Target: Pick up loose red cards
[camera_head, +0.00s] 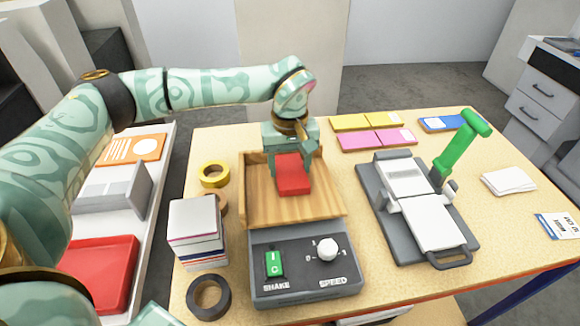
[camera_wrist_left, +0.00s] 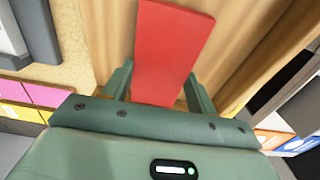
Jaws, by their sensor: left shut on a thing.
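My left gripper (camera_head: 291,161) is over the wooden tray of the shaker machine and is shut on red cards (camera_head: 293,178). The cards look like one block, and I cannot tell how many there are. In the left wrist view the red cards (camera_wrist_left: 172,50) stick out between the two green fingers (camera_wrist_left: 158,92). The wooden tray (camera_head: 259,204) sits on the grey machine with a green switch and a white knob. I cannot tell whether the cards touch the tray floor. My right gripper is not in view.
A red tray (camera_head: 98,272) lies on the white side surface at left. A stack of cards (camera_head: 197,232) and tape rolls (camera_head: 209,297) stand left of the machine. A grey device with a green lever (camera_head: 459,150) stands at right. Yellow and pink card packs (camera_head: 377,139) lie behind.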

